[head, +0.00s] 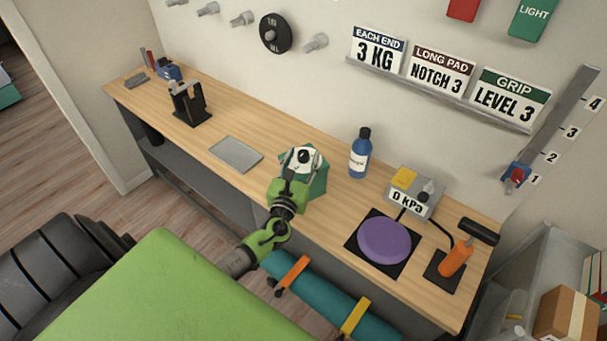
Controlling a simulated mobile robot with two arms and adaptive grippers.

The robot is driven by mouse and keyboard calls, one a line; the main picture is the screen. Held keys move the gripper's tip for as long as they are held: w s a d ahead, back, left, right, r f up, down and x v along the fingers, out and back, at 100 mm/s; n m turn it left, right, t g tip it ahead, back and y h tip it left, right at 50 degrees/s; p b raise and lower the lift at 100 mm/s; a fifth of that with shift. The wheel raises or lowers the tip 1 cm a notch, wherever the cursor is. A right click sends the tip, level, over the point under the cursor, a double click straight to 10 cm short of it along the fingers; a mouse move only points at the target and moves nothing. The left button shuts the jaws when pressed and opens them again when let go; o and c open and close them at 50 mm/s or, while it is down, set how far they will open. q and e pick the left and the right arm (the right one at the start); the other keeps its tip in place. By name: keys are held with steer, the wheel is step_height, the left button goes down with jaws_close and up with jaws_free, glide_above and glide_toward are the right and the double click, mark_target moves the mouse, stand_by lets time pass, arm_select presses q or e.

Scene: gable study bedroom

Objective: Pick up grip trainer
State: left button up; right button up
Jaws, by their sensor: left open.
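I cannot surely identify the grip trainer. A small black upright device with a pale top bar (188,104) stands on the wooden desk (225,122) at the left, and it may be the trainer. My left gripper (303,158) is over a dark green block-like thing (319,184) near the middle of the desk. The gripper is open and hides much of that thing, so I cannot tell whether they touch. The black device is well to the left of my gripper. My right gripper is not in view.
A grey flat pad (236,154) lies left of my gripper. A blue bottle (360,154), a gauge box (414,193), a purple disc (384,240) and an orange-handled pump (456,258) stand to the right. A green padded surface (165,290) and a teal roll (330,299) are in front.

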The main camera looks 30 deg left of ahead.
arm_select(q)
steer(key=shift+w+a, duration=0.25)
steer(key=shift+w, duration=0.4)
jaws_close()
steer(key=shift+r, duration=0.1)
steer(key=shift+r, duration=0.1)
